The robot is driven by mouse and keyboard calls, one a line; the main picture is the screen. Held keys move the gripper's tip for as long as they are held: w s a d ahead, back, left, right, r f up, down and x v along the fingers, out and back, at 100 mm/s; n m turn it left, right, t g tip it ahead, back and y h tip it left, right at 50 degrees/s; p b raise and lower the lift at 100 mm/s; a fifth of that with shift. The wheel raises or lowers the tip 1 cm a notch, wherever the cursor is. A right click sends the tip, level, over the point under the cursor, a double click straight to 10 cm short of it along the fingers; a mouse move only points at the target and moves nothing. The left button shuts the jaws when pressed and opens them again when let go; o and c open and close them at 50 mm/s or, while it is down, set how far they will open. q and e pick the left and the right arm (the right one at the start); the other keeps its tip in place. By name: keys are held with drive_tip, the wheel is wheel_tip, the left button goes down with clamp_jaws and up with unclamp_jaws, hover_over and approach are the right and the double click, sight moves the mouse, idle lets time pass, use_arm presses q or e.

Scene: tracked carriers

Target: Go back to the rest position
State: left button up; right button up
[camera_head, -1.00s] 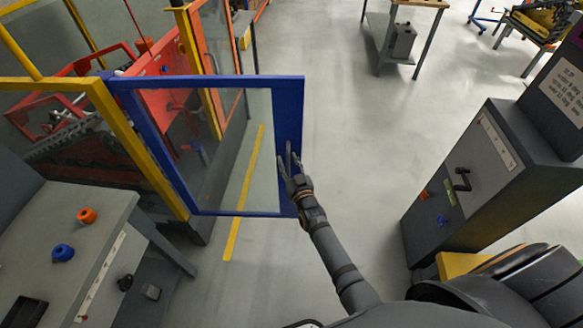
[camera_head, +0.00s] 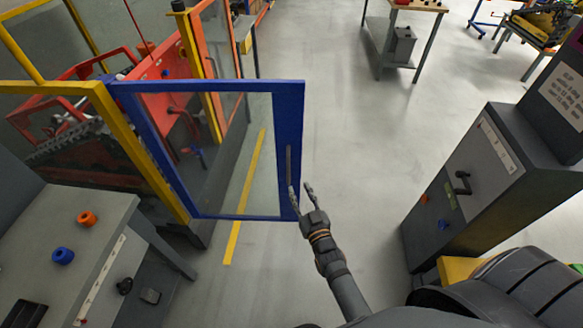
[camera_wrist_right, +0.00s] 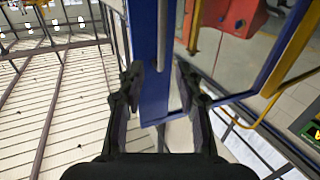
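My right gripper (camera_head: 301,189) is open and empty, just beside the lower right edge of the blue-framed glass door (camera_head: 289,130). A thin grey handle (camera_head: 289,166) is on the door's right post. In the right wrist view, the two fingers (camera_wrist_right: 158,85) are spread apart, with the blue door post (camera_wrist_right: 152,60) showing ahead between them. I cannot tell whether a finger touches the door. The door stands swung out from the yellow frame (camera_head: 140,150). My left gripper is not in view.
A dark grey cabinet (camera_head: 470,180) with a crank stands at the right. The floor between door and cabinet is clear.

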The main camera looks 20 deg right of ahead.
drive_tip(key=s+d+f+g, duration=0.1)
drive_tip(key=s+f+g, duration=0.35)
drive_tip(key=f, duration=0.85)
drive_tip(key=s+d+f+g, duration=0.1)
drive_tip(key=s+f+g, duration=0.35)
drive_tip(key=f, duration=0.75)
drive_tip(key=s+d+f+g, duration=0.2)
drive_tip(key=s+f, duration=0.8)
drive_tip(key=s, duration=0.3)
drive_tip(key=shift+d+f+n+g, duration=0.2)
drive_tip(key=shift+d+n+g, duration=0.1)
drive_tip(key=shift+d, duration=0.05)
drive_tip(key=s+d+f+g, duration=0.1)
drive_tip(key=s+f, duration=0.1)
drive_tip(key=s, duration=0.3)
drive_tip(key=s+d+f+g, duration=0.2)
drive_tip(key=s, duration=0.4)
drive_tip(key=s+d+f+g, duration=0.1)
drive_tip(key=s+f+g, duration=0.1)
drive_tip(key=s, duration=0.4)
drive_tip(key=shift+s+d+f+h, duration=0.25)
drive_tip(key=shift+d+f+h, duration=0.1)
drive_tip(key=shift+d+h, duration=0.05)
